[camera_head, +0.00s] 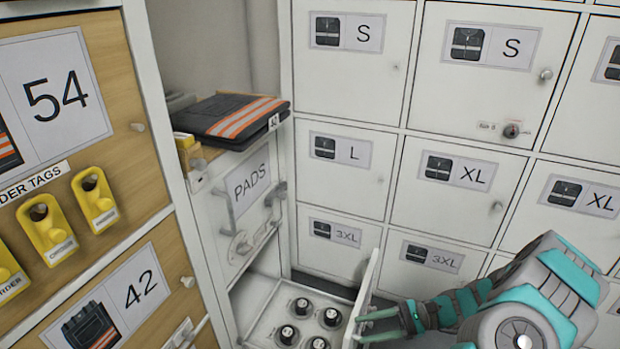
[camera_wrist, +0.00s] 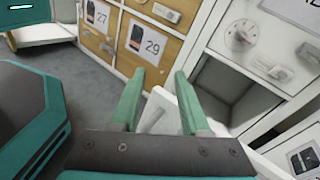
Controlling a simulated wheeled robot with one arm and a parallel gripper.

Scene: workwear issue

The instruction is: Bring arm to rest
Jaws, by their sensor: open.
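My gripper (camera_head: 384,324) is at the lower right of the head view, at the end of my teal and grey arm. Its green fingers are apart and nothing shows held between them. In the wrist view my gripper (camera_wrist: 157,82) is also open, with a white panel behind and between the fingers. In the head view the fingertips are close to the right side of the pulled-out white drawer's front (camera_head: 368,285). I cannot tell whether they touch it.
The open drawer (camera_head: 262,318) holds several black round items. Above it is a front marked PADS (camera_head: 250,178) with a handle, and folded dark workwear with orange stripes (camera_head: 235,118) on top. White lockers (camera_head: 345,187) stand behind; wooden-fronted lockers with yellow tags (camera_head: 96,198) are left. Grey floor (camera_wrist: 95,75) is clear.

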